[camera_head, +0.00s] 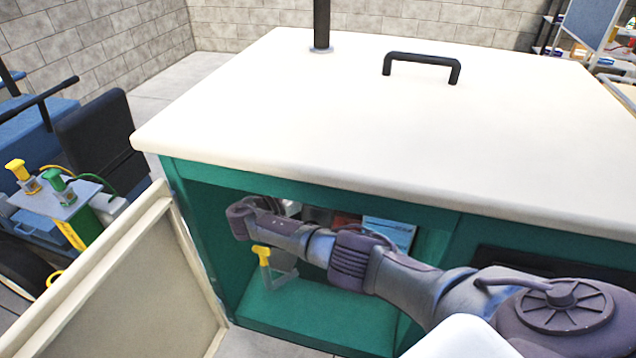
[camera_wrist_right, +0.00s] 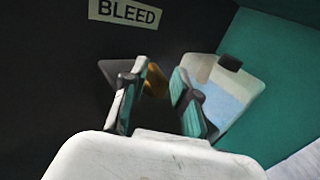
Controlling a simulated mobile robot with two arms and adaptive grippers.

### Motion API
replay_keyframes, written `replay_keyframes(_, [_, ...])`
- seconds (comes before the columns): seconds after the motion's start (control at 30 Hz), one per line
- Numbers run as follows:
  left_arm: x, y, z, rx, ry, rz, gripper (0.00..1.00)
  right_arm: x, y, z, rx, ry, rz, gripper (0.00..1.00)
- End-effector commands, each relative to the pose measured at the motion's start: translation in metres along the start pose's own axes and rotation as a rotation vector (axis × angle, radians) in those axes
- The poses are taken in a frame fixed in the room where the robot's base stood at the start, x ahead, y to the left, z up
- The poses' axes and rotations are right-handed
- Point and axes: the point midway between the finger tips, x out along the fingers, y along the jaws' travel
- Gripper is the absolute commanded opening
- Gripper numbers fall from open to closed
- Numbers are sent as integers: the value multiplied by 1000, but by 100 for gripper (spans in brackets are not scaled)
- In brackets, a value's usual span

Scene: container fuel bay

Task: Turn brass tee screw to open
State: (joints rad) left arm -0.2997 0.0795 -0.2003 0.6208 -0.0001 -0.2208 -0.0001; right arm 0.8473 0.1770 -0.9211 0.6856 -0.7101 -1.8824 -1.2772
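The brass tee screw (camera_wrist_right: 156,82) shows as a small, dim brass-orange piece in the right wrist view, below a "BLEED" label (camera_wrist_right: 125,14) on a dark panel. My right gripper (camera_wrist_right: 160,74) is open, its two fingers apart with the brass piece seen between them, close to the left fingertip. I cannot tell whether a finger touches it. My left gripper is not in view.
The cabinet's pale door (camera_head: 150,295) is open at the left. A white top (camera_head: 300,110) overhangs the opening. A light blue-and-white card (camera_wrist_right: 228,85) is right of the fingers.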

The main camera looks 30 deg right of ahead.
Motion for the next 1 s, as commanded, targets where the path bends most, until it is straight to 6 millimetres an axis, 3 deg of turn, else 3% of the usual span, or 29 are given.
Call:
replay_keyframes(0.03, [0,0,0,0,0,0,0,0,0,0,0,0,0,15])
replay_keyframes(0.13, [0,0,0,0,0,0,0,0,0,0,0,0,0,0])
replay_keyframes(1.0, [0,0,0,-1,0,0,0,0,-2,-1,-4,-1,-5,0])
